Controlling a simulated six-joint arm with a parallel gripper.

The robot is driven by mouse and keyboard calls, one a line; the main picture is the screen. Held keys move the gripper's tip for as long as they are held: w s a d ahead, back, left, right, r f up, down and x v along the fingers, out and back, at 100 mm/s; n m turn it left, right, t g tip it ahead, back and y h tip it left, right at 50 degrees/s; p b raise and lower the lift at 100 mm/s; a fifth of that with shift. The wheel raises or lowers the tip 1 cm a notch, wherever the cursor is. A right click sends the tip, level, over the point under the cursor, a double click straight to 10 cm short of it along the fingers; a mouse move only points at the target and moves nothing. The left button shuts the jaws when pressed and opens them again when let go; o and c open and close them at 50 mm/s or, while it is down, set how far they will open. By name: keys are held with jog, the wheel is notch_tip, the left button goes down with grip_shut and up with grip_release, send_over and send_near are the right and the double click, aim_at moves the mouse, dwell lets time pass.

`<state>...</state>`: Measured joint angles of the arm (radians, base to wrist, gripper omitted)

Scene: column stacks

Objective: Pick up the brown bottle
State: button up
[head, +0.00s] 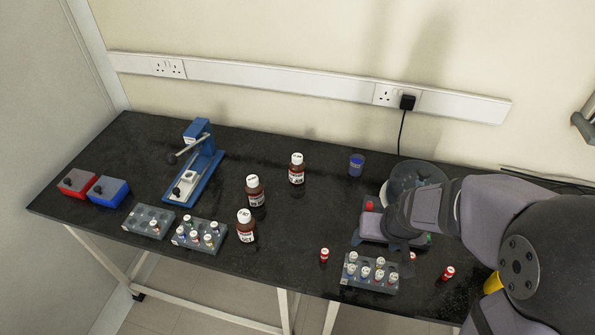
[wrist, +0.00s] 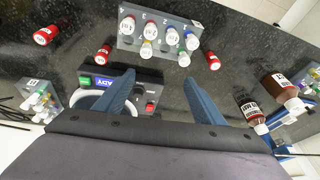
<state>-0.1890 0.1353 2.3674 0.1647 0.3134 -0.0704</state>
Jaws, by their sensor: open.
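Three brown bottles with white caps and labels stand upright on the black bench in the head view: a rear one (head: 297,171), a middle one (head: 254,194) and a front one (head: 246,230). In the wrist view, two brown bottles show at the right, one (wrist: 250,107) beside another (wrist: 280,88). My gripper (wrist: 158,80) is open, with its blue fingers apart and nothing held between them. In the head view it is over the right part of the bench, well to the right of the bottles, and my arm partly hides it.
A grey device (head: 372,226) with a display lies below my gripper. Left are two more racks (head: 148,222), a blue press (head: 207,175) and red (head: 77,183) and blue boxes (head: 109,190).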

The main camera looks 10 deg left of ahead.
aim_at(297, 173)
jog(key=w+a+f+t, duration=0.1)
jog(key=w+a, duration=0.3)
jog(key=w+a+f+t+y, duration=0.1)
jog(key=w+a, duration=0.3)
jog(key=w+a+n+t, duration=0.1)
jog(key=w+a+t, duration=0.1)
jog(key=w+a, duration=0.2)
jog(key=shift+w+a+f+b, duration=0.2)
jog(key=shift+a+f+b, duration=0.1)
jog(key=shift+f+b, duration=0.1)
jog(key=w+a+t, duration=0.1)
jog(key=a, duration=0.2)
jog(key=w+a+f+t, duration=0.1)
jog(key=w+a+t, duration=0.1)
jog(key=a, duration=0.2)
jog(key=w+a+f+t+y, duration=0.1)
jog(key=w+a+t, duration=0.1)
jog(key=a, duration=0.1)
jog(key=shift+w+a+b, duration=0.15)
jog(key=shift+a+b, duration=0.25)
jog(key=shift+w+a+t, duration=0.1)
jog(key=shift+a+t, duration=0.2)
jog(key=shift+a, duration=0.1)
jog(key=shift+p+x, duration=1.25)
jog(key=shift+x, duration=2.4)
jog(key=shift+d, duration=0.2)
jog(key=shift+r, duration=0.1)
jog(key=c, duration=1.3)
jog(key=shift+o, duration=0.2)
jog(key=shift+w, duration=0.1)
